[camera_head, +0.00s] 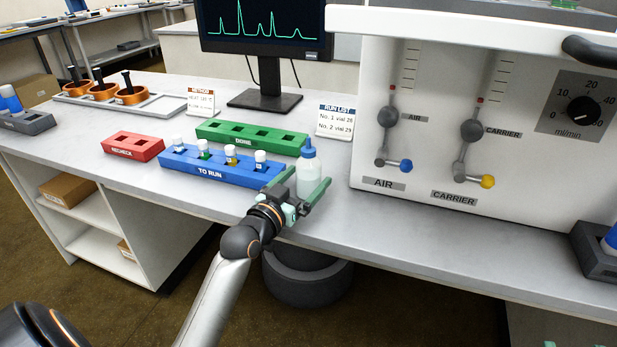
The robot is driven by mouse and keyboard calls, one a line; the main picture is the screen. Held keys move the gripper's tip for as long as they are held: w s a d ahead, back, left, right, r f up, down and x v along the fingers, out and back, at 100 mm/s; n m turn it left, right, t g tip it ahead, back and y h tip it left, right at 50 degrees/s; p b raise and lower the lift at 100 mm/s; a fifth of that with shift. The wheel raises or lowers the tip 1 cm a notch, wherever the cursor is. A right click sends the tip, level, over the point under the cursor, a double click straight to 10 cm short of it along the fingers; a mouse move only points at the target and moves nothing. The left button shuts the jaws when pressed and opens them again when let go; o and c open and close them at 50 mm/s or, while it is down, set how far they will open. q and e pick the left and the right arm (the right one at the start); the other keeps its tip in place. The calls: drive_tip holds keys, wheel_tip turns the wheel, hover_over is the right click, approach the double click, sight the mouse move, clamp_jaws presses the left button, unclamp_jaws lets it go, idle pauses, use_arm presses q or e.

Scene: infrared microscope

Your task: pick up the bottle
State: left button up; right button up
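The bottle (309,178) is pale and translucent with a blue cap and nozzle. It stands upright on the bench, just right of the blue TO RUN rack. My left gripper (311,182) reaches in from the front with its green fingers spread, one on each side of the bottle. The fingers look wider apart than the bottle, and I cannot tell whether either touches it. Small pale green bits at the bottom right edge may be my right gripper, but too little shows to tell its state.
The blue TO RUN rack (188,166) holds several capped vials. Behind it is the green DONE rack (221,131), and left is the red RECHECK rack (119,144). The run list card (335,130) and white instrument (440,70) stand close behind and right. Bare bench lies in front.

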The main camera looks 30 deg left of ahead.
use_arm(q)
clamp_jaws()
idle(0.6)
drive_tip(key=shift+r, duration=0.15)
